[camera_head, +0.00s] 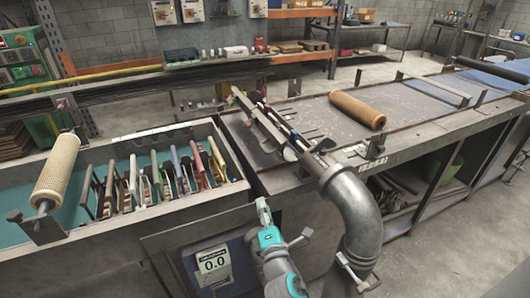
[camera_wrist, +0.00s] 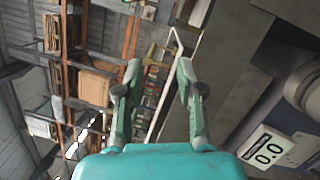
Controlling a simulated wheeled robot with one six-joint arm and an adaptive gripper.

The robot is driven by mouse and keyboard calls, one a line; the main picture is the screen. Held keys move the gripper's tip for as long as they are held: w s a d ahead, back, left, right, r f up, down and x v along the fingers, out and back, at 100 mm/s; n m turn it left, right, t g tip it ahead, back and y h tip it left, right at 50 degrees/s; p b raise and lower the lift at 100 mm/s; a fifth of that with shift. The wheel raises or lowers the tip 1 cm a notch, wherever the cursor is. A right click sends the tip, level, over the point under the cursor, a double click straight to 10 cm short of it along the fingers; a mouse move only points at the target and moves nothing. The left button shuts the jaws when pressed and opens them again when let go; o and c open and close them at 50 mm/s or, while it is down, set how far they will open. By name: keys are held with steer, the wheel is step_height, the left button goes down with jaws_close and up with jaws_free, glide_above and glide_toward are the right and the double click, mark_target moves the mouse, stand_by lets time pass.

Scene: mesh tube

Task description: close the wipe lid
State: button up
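My gripper (camera_wrist: 158,70) is open in the wrist view, with its two fingers apart and nothing between them. A small white box (camera_head: 236,51) on the back bench is too small to identify.
A teal tray (camera_head: 25,232) with several upright tools stands left. A thick grey pipe (camera_head: 355,205) rises just right of my gripper. Floor is clear at lower right.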

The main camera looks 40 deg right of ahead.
mark_target(264, 148)
steer(key=w+d+r+h, duration=0.1)
steer(key=w+d+r, duration=0.1)
steer(key=w+d, duration=0.1)
steer(key=w+d+r+h, duration=0.1)
steer(key=w+d+r, duration=0.2)
steer(key=w+d, duration=0.1)
steer(key=w+d+r+n+h, duration=0.1)
steer(key=w+d+r, duration=0.2)
steer(key=w+d, duration=0.1)
steer(key=shift+w+r, duration=0.2)
steer(key=shift+w, duration=0.65)
jaws_close()
